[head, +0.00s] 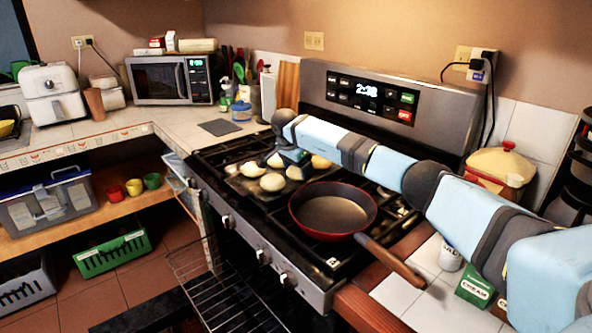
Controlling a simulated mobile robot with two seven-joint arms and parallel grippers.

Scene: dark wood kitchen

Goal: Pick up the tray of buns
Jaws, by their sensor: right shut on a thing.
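A dark tray (246,184) holding several pale round buns (272,182) is over the far-left part of the stove top. I cannot tell whether it rests on the grates or is slightly lifted. My right arm reaches in from the right across the stove. My right gripper (294,161) is at the tray's back side and is shut on the tray; the arm and buns partly hide its fingertips. My left gripper is not in view.
A red frying pan (334,212) with a wooden handle sits in front of the tray. The oven door stands open with a wire rack (238,300) out. A grey mat (220,127) lies on the left counter, near a microwave (170,80) and utensils.

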